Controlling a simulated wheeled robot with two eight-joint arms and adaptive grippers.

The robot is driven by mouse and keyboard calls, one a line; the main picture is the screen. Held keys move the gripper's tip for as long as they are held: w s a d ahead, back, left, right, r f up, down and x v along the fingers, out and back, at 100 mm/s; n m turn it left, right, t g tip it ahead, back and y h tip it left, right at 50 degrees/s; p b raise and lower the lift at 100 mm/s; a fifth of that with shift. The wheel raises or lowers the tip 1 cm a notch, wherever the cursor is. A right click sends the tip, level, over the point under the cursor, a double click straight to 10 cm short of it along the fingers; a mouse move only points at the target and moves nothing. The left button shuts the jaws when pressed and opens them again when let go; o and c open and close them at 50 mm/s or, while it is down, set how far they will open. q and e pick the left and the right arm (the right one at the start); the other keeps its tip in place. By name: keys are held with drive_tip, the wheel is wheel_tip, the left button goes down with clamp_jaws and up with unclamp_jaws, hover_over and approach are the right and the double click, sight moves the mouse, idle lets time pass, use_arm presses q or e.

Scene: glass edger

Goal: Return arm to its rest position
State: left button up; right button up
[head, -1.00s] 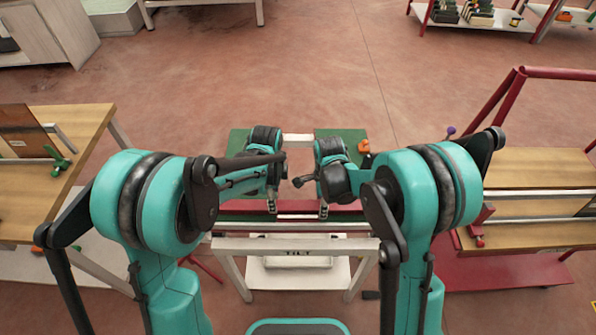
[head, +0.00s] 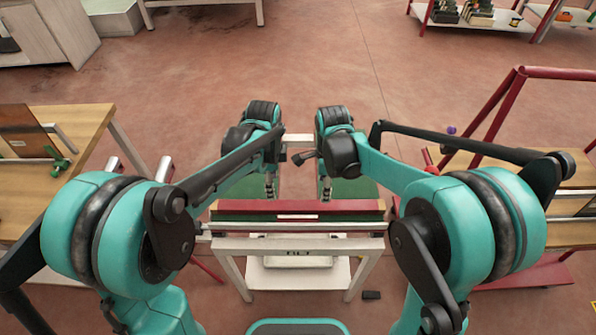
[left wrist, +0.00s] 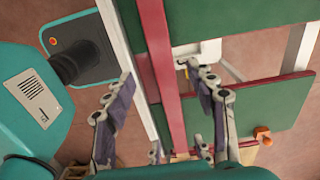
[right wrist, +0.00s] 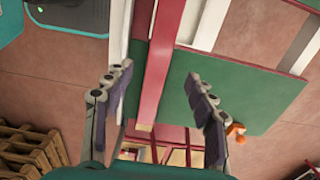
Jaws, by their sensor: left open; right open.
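My left arm (head: 95,235) and my right arm (head: 490,235) both reach forward over the tilt stand. My left gripper (head: 270,188) hangs fingers-down above the green panel, left of the stand's middle. My right gripper (head: 325,188) hangs the same way a short gap to its right. The arm links hide part of the stand.
The tilt stand has a red rail (head: 240,206) and a pale front frame (head: 225,245). A wooden table (head: 85,125) stands at left, and a red-framed rack (head: 510,100) at right. An orange part (right wrist: 236,130) shows by the green panel. Floor beyond the stand is clear.

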drive_tip(key=shift+r, duration=1.25)
use_arm(q)
drive_tip(key=s+a+r+n+t, duration=0.3)
drive_tip(key=s+a+n, duration=0.2)
drive_tip(key=s+n, duration=0.2)
drive_tip(key=s+a+r+n+t, duration=0.4)
drive_tip(key=s+n, duration=0.4)
drive_tip(key=n, duration=0.3)
drive_tip(key=shift+s+a+r, duration=0.2)
drive_tip(key=shift+s+a, duration=0.1)
drive_tip(key=shift+a, duration=0.35)
use_arm(e)
drive_tip(key=s+d+r+n+t, duration=0.3)
drive_tip(key=s+d+n, duration=0.2)
drive_tip(key=s+n, duration=0.2)
drive_tip(key=s+d+r+n+t, duration=0.3)
drive_tip(key=s+n, duration=0.5)
drive_tip(key=n, duration=0.3)
drive_tip(key=shift+s+d+r+t, duration=0.25)
drive_tip(key=shift+d+t, duration=0.25)
drive_tip(key=shift+d, duration=0.65)
